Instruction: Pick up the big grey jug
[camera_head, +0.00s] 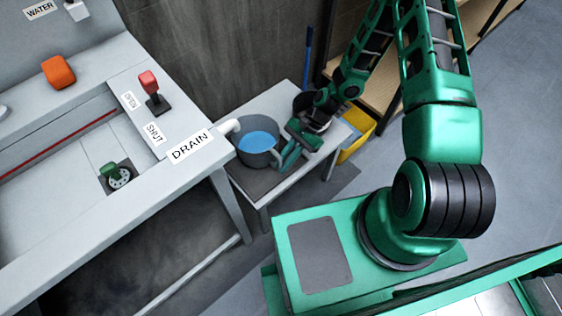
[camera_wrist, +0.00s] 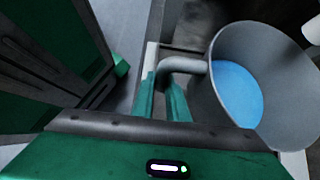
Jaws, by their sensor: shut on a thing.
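The big grey jug (camera_head: 256,160) stands upright on or just above a dark mat on the small side table, with blue liquid inside. In the wrist view the jug (camera_wrist: 290,85) fills the right side, its curved handle (camera_wrist: 184,65) reaching left. My gripper (camera_head: 284,154) is at the jug's right side. In the wrist view the green fingers of my gripper (camera_wrist: 164,100) are closed around the handle. The fingertips are partly hidden by the handle. I cannot tell whether the jug's base touches the mat.
A white drain spout (camera_head: 228,127) from the sink bench (camera_head: 205,158) comes close to the jug's left rim. The small table (camera_head: 282,102) stands against a dark wall. A yellow bin (camera_head: 357,134) and wooden shelves (camera_head: 381,92) are at its right. Floor is free farther right.

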